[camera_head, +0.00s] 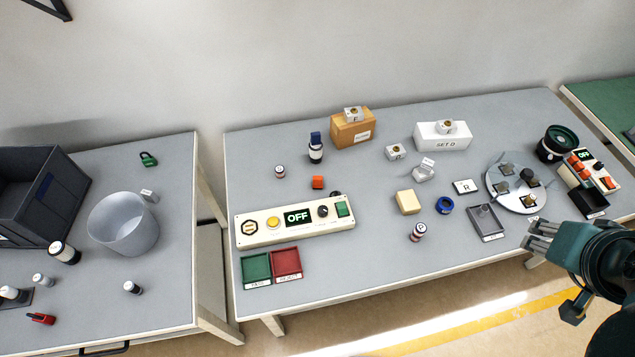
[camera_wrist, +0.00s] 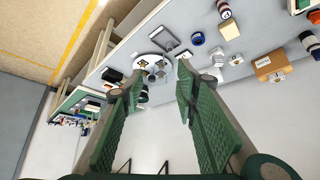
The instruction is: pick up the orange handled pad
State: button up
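A small orange piece (camera_head: 318,182) lies on the middle table, behind the control panel with the OFF display. It is too small to make out a handle, so I cannot tell for sure that it is the handled pad. An orange piece (camera_wrist: 304,4) also shows at the top right edge of the wrist view. My gripper (camera_head: 540,236) is at the right front of the table, far from the orange piece. In the wrist view my gripper (camera_wrist: 160,74) has its two green fingers wide apart with nothing between them.
A round plate (camera_head: 497,200) with several small parts and a grey tray (camera_head: 487,236) lie near my gripper. A tan block (camera_head: 407,202), a blue ring (camera_head: 445,205) and a small bottle (camera_head: 418,232) stand mid-table. The control panel (camera_head: 295,222) has free table to its right.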

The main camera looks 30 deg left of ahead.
jog(key=shift+w+a, duration=0.1)
jog(key=w+a+n+g+y, duration=0.1)
jog(key=w+a+n+g, duration=0.1)
jog(key=w+a+n, duration=0.85)
jog(key=n+g+h+b, duration=0.15)
jog(key=n+g, duration=0.35)
jog(key=n, duration=0.9)
send_over(319, 177)
jog(key=shift+m+y, duration=0.25)
jog(key=f, duration=2.5)
jog(key=shift+w+d+b, duration=0.1)
jog(key=shift+d+b, duration=0.15)
jog(key=shift+b, duration=0.05)
jog(key=shift+a+f, duration=0.25)
jog(key=shift+f, duration=1.3)
